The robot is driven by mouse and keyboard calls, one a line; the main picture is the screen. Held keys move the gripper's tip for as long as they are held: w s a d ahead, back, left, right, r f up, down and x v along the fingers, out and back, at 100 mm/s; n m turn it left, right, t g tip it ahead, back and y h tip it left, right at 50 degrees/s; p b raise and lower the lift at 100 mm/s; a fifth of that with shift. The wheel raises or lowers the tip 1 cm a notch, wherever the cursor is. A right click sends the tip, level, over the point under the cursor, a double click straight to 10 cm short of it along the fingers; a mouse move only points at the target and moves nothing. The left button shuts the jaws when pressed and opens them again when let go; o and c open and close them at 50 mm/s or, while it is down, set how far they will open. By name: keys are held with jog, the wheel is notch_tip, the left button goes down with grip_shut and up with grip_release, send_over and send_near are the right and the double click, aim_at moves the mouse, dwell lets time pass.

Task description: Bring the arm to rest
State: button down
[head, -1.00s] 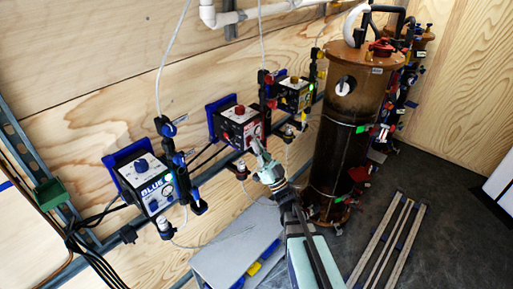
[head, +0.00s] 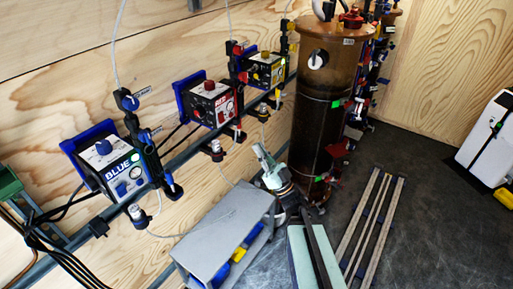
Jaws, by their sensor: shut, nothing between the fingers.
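My gripper (head: 260,153) is at the end of my pale green and grey arm, in the middle of the head view. It is shut and empty. It points up, in front of the plywood wall, below and right of the red-labelled pump (head: 212,104) and left of the brown filter column (head: 322,118). I cannot tell its exact distance from the column. The fingertips are small in the picture.
A blue-labelled pump (head: 113,166) and a yellow-labelled pump (head: 265,70) are on the wall rail. A grey bench (head: 225,222) stands below the gripper. Wooden slats (head: 372,225) lie on the dark floor. A white container (head: 487,140) stands at right.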

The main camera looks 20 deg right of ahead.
dwell(0.4)
